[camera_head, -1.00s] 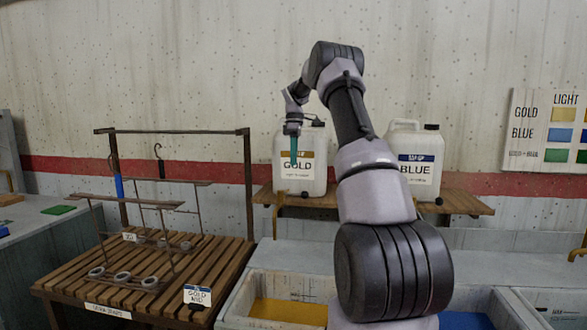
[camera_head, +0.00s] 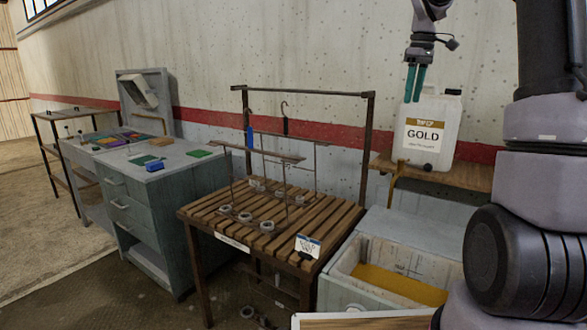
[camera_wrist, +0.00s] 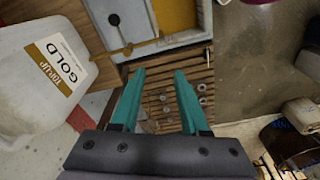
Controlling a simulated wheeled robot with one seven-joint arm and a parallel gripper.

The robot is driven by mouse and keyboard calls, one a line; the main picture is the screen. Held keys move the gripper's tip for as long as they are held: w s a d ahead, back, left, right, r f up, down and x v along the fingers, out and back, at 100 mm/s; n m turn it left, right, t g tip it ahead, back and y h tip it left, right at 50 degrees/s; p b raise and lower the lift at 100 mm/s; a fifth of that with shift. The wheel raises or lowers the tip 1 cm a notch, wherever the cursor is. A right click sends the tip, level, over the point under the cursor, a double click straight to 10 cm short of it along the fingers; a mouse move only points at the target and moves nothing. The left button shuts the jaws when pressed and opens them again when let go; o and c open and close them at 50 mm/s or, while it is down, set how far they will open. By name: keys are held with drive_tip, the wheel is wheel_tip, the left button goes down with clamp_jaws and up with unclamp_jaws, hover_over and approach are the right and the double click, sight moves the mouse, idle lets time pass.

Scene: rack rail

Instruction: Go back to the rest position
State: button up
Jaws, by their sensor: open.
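My gripper (camera_head: 414,83) has teal fingers that point downward, in front of the GOLD jug (camera_head: 428,133) in the head view. The fingers are apart with nothing between them. In the wrist view my gripper (camera_wrist: 156,90) shows both fingers spread over the slatted table far below. The GOLD jug (camera_wrist: 40,75) is to the left of the fingers there. My upper arm fills the right side of the head view.
A slatted table (camera_head: 215,205) holds a metal rack and several rings. A rail frame (camera_head: 305,92) with hooks stands behind it. A tub (camera_head: 345,260) with gold liquid is right of it. A grey cabinet (camera_head: 150,215) stands left. The floor at far left is clear.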

drive_tip(key=s+a+r+m+t, duration=0.2)
drive_tip(key=s+a+m, duration=0.15)
drive_tip(key=s, duration=0.55)
drive_tip(key=s+a+r+m+t, duration=0.15)
drive_tip(key=s+a, duration=0.25)
drive_tip(key=s, duration=0.4)
drive_tip(key=s+a+f+m+t, duration=0.1)
drive_tip(key=s+f+m, duration=0.1)
drive_tip(key=s, duration=0.4)
drive_tip(key=s+a+f+m+t+y, duration=0.1)
drive_tip(key=s+f+m+t, duration=0.1)
drive_tip(key=s+m, duration=0.2)
drive_tip(key=shift+s+a, duration=0.25)
drive_tip(key=shift+s, duration=0.85)
drive_tip(key=shift+f, duration=0.1)
